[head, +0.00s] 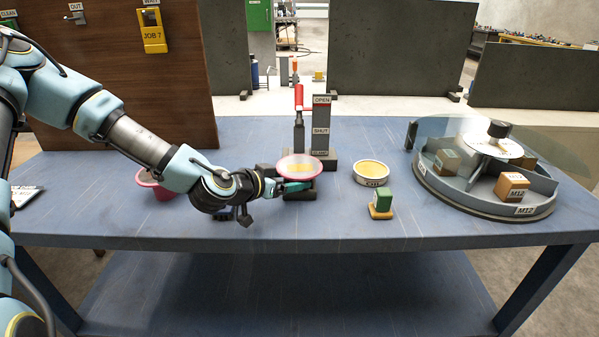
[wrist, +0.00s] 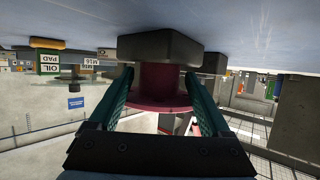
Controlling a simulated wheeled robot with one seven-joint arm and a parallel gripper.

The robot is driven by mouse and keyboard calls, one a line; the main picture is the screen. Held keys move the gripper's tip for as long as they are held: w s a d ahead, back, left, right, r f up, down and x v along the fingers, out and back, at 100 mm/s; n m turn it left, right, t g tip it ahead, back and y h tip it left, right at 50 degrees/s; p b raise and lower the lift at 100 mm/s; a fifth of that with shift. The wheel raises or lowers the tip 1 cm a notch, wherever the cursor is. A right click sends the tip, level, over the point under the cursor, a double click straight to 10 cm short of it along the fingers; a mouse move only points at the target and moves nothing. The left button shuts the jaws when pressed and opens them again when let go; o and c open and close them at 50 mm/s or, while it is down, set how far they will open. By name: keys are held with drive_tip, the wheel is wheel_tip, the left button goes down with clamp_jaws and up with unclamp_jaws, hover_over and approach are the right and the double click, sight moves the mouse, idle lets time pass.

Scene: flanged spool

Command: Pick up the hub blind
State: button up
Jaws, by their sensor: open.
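A pink flanged spool (head: 300,166), which looks like the hub blind, stands upright on a dark block near the table's middle. Its wide round flange is on top, with a tan patch on it. In the wrist view, which shows the scene upside down, its narrower dark red hub (wrist: 160,82) rises from a black block (wrist: 160,48). My gripper (head: 297,186) reaches in from the left, below the flange. The wrist view shows its teal fingers (wrist: 158,88) open, one on each side of the hub. Whether either finger touches it is unclear.
A clamp post (head: 320,128) marked OPEN and SHUT stands just behind the spool. To the right are a cream ring (head: 371,173), a green-topped block (head: 382,203) and a round divided carousel (head: 485,205). Another pink piece (head: 154,187) sits partly behind my arm. The front middle is clear.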

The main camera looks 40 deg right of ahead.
drive_tip(key=shift+w+d+f, duration=0.1)
drive_tip(key=shift+d+f, duration=0.1)
drive_tip(key=shift+d, duration=0.2)
clamp_jaws()
idle(0.4)
drive_tip(key=shift+r, duration=0.1)
